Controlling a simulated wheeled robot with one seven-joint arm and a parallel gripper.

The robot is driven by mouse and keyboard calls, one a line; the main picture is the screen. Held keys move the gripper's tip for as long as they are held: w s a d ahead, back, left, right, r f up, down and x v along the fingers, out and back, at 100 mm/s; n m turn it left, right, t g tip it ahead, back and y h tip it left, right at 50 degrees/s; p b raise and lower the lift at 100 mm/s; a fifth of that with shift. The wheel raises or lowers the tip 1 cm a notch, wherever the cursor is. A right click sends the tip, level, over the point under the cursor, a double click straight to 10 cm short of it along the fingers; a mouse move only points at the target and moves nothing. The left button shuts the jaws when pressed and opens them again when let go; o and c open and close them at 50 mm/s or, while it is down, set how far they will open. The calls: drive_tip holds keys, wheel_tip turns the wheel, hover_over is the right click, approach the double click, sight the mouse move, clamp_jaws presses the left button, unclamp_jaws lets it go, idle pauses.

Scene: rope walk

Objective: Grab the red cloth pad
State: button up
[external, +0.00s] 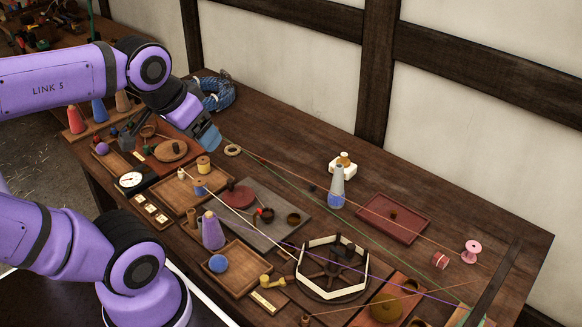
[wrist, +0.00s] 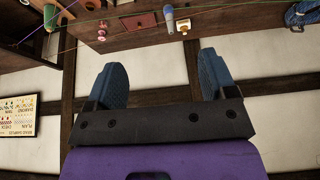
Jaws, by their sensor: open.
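A dark red round pad (external: 238,197), which looks like the red cloth pad, lies on a grey board near the middle of the table in the external view. A small dark knob-like piece shows at its upper edge. I cannot make the pad out in the wrist view. My gripper (external: 207,136) is above the back left of the table, up and left of the pad and apart from it. In the wrist view my gripper (wrist: 161,82) has its two blue fingers spread wide, with only the wall between them.
A grey cone with a blue base (external: 337,188) and a dark red tray (external: 378,226) stand right of the pad. Small cups (external: 293,218) and a purple cone (external: 212,231) are close to it. Strings stretch across the table. A blue rope coil (external: 216,92) lies behind my gripper.

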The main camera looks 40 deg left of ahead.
drive_tip(key=w+d+r, duration=0.2)
drive_tip(key=w+r, duration=0.1)
drive_tip(key=w, duration=0.6)
drive_tip(key=w+d+f+g, duration=0.15)
drive_tip(key=w+d, duration=0.25)
drive_tip(key=w, duration=0.5)
drive_tip(key=w+d+f+g, duration=0.15)
drive_tip(key=w+d, duration=0.35)
drive_tip(key=w, duration=0.5)
drive_tip(key=m+g, duration=0.1)
drive_tip(key=g, duration=0.1)
hover_over(439, 260)
wheel_tip(439, 260, down, 38)
drive_tip(key=shift+f, duration=5.45)
drive_tip(key=c, duration=1)
drive_tip(key=shift+r, duration=0.1)
